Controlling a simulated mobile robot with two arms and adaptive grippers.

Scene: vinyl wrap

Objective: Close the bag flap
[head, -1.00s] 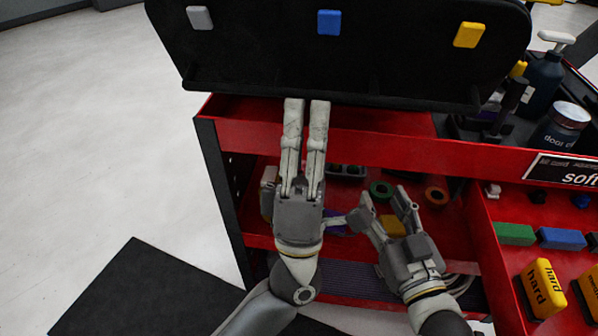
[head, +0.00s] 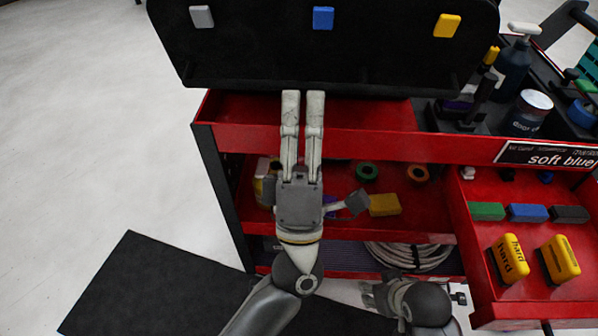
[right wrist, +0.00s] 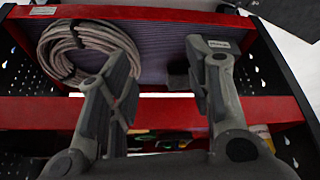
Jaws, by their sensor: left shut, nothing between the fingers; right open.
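The bag flap appears to be the black panel (head: 400,50) standing at the top of the head view, with grey, blue and yellow tabs along it. My left gripper (head: 302,95) is shut and empty. Its fingertips overlap the panel's lower edge in the picture; I cannot tell whether they touch it. My right gripper (head: 372,292) is low in the head view, below the cart's bottom shelf and far from the panel. In the right wrist view its two fingers (right wrist: 160,58) are apart with nothing between them. The panel's far side is hidden.
The red cart (head: 370,140) holds tape rolls (head: 367,172) and a coiled hose (head: 410,255) on its shelves. Bottles and a jar (head: 528,118) stand on top at the right. An open drawer (head: 530,295) with squeegees sticks out at the right.

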